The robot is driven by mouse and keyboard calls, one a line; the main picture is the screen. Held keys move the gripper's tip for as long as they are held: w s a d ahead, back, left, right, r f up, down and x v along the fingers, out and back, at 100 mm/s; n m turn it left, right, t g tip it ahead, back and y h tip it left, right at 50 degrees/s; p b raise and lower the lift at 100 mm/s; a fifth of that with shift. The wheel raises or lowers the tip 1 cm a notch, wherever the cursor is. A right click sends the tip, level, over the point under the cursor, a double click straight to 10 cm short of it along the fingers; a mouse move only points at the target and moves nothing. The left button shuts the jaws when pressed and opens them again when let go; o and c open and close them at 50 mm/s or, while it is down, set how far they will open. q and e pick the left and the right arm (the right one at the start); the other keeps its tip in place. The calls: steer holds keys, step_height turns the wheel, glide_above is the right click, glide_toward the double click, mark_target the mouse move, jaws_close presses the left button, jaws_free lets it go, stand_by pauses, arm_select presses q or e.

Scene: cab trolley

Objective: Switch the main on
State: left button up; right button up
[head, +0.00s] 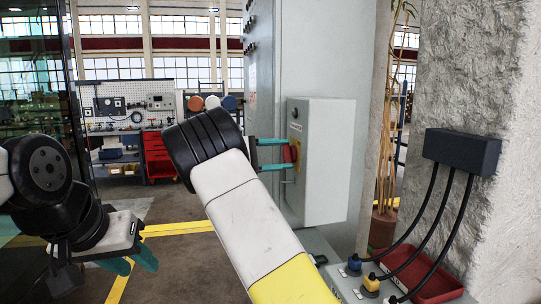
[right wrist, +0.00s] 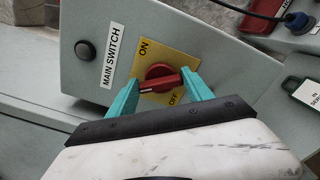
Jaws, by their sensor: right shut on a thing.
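The red rotary knob of the main switch (right wrist: 160,72) sits on a yellow plate (right wrist: 182,55) marked ON and OFF, beside a "MAIN SWITCH" label (right wrist: 112,57). The plate is on the side of a grey box (head: 328,150). My right gripper (head: 284,154) has its teal fingers on both sides of the knob and is shut on it; the fingers also show in the right wrist view (right wrist: 158,90). The knob's bar lies across between the fingertips; which mark it points to I cannot tell. My left gripper (head: 131,264) hangs empty at the lower left, fingers apart.
A black round button (right wrist: 85,50) is on the same box. A wall box with black cables (head: 462,151) runs to coloured plugs (head: 371,282) at right, near a red tray (head: 430,280). Open floor lies left, with yellow lines (head: 180,229).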

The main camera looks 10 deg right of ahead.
steer(key=m, duration=0.6)
steer(key=shift+f+m, duration=0.15)
steer(key=shift+m, duration=0.15)
stand_by(0.5)
steer(key=o, duration=1.4)
steer(key=shift+c, duration=0.2)
steer(key=a, duration=0.8)
steer(key=shift+s, duration=0.15)
